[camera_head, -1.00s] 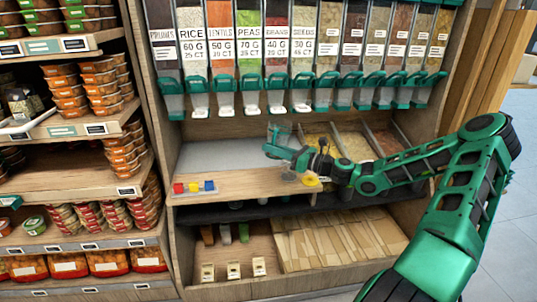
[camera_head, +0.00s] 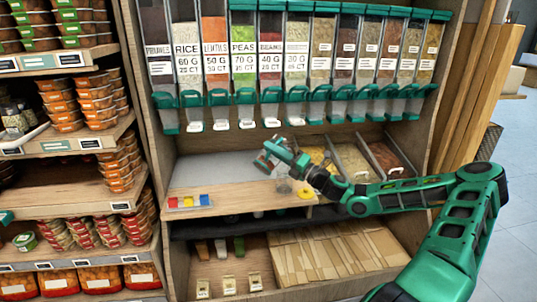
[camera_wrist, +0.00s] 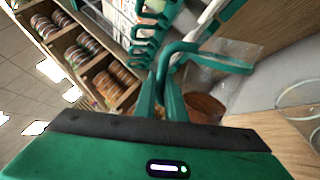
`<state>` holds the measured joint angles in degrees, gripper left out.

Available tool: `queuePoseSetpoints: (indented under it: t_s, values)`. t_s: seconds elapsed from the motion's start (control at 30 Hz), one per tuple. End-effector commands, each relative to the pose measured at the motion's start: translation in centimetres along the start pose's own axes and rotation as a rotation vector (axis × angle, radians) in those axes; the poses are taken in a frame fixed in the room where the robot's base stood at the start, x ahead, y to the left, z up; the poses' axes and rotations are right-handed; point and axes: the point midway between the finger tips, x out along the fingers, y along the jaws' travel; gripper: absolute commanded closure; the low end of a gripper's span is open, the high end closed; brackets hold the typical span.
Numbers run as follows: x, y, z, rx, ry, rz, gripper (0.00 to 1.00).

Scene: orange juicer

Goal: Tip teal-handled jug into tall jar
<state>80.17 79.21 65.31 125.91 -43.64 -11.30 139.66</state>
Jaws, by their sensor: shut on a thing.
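My gripper (camera_head: 285,150) is shut on the teal-handled jug (camera_head: 264,161) above the wooden counter. The jug is clear and looks tilted, with reddish-brown contents. In the wrist view my gripper's fingers (camera_wrist: 165,100) close around the teal handle (camera_wrist: 176,52). The jug's clear wall (camera_wrist: 222,62) and brown contents (camera_wrist: 203,107) show to the right of the fingers. A small clear vessel (camera_head: 283,187), possibly the tall jar, stands on the counter below my gripper. A clear round rim (camera_wrist: 302,98) at the right of the wrist view may be that jar's. No pouring stream is visible.
A yellow item (camera_head: 305,193) stands beside the clear vessel. A tray with red, yellow and blue blocks (camera_head: 189,201) lies at left. Open food bins (camera_head: 352,162) are behind my arm. Dispensers (camera_head: 245,60) hang above. The grey counter area (camera_head: 210,172) is bare.

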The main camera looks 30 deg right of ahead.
Motion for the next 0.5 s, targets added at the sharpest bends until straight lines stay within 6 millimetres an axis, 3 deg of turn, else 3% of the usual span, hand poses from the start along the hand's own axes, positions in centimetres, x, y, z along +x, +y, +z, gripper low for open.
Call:
queuePoseSetpoints:
  t_s: [0.1,0.5]
  values:
    - [-0.1,-0.3,0.7,0.127,-0.042,0.002,1.0]
    - [-0.7,-2.2,2.0,0.338,-0.107,-0.003,1.0]
